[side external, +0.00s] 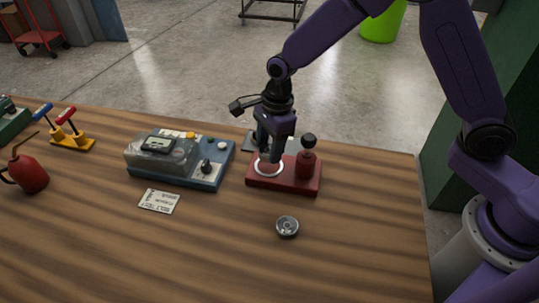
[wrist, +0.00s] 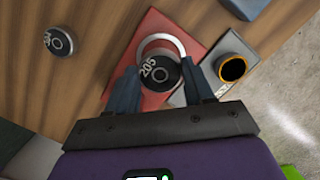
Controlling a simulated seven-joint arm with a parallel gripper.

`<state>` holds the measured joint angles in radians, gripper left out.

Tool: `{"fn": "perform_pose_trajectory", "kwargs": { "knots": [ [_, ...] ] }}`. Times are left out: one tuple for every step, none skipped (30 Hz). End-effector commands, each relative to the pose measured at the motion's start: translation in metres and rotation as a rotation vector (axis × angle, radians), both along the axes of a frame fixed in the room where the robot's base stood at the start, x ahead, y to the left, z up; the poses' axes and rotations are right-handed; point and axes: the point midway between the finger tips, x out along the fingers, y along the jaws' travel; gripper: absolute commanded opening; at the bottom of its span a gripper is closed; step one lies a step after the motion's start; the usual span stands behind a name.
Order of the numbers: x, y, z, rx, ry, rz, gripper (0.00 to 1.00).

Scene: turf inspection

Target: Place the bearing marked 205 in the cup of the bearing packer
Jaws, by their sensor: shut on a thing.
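The bearing marked 205 (wrist: 160,72) is a dark disc held between the two fingers of my gripper (wrist: 161,88) in the wrist view. The bearing packer is a red base (side external: 262,182) with a pale ring-shaped cup (side external: 268,169) and a dark red post with a black knob (side external: 307,158). The cup's bright rim (wrist: 161,38) shows just beyond the bearing, which overlaps its near part. My gripper (side external: 270,157) points down directly over the cup in the side view. The held bearing is not distinct there. I cannot tell whether it touches the cup.
A second bearing (side external: 287,226) lies on the table in front; its marking (wrist: 49,40) is hard to read. A blue tester (side external: 182,160) stands left, with a card (side external: 159,201) before it. A grey plate (wrist: 225,63) bears a dark open cylinder (wrist: 233,69) beside the packer.

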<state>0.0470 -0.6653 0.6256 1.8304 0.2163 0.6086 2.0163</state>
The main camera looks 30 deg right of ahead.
Motion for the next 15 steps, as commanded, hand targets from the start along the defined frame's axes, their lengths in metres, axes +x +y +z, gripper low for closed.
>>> {"fn": "perform_pose_trajectory", "kwargs": {
  "knots": [
    [0.0, 0.0, -0.005, -0.001, 0.001, 0.0, 0.15],
    [-0.001, 0.0, -0.009, -0.001, 0.001, 0.001, 0.15],
    [-0.001, -0.001, -0.015, -0.002, 0.003, 0.0, 0.15],
    [-0.001, -0.001, -0.019, -0.001, 0.002, 0.0, 0.15],
    [0.0, 0.0, -0.023, -0.001, 0.002, -0.001, 0.15],
    [-0.001, 0.0, -0.028, -0.001, 0.002, 0.0, 0.15],
    [-0.001, 0.0, -0.031, -0.001, 0.001, 0.0, 0.15],
    [0.0, 0.0, -0.033, 0.0, 0.001, 0.0, 0.15],
    [0.0, 0.0, -0.035, 0.0, 0.0, 0.0, 0.15],
    [0.0, 0.0, -0.036, 0.0, 0.0, 0.0, 0.15],
    [0.0, 0.0, -0.036, 0.0, -0.001, 0.0, 0.15],
    [0.0, 0.0, -0.036, 0.001, -0.001, 0.0, 0.15],
    [0.0, 0.0, -0.036, 0.001, -0.001, 0.0, 0.15],
    [0.0, 0.0, -0.036, 0.001, -0.001, 0.0, 0.15],
    [0.0, 0.0, -0.036, 0.001, -0.001, 0.0, 0.15]
  ]
}}
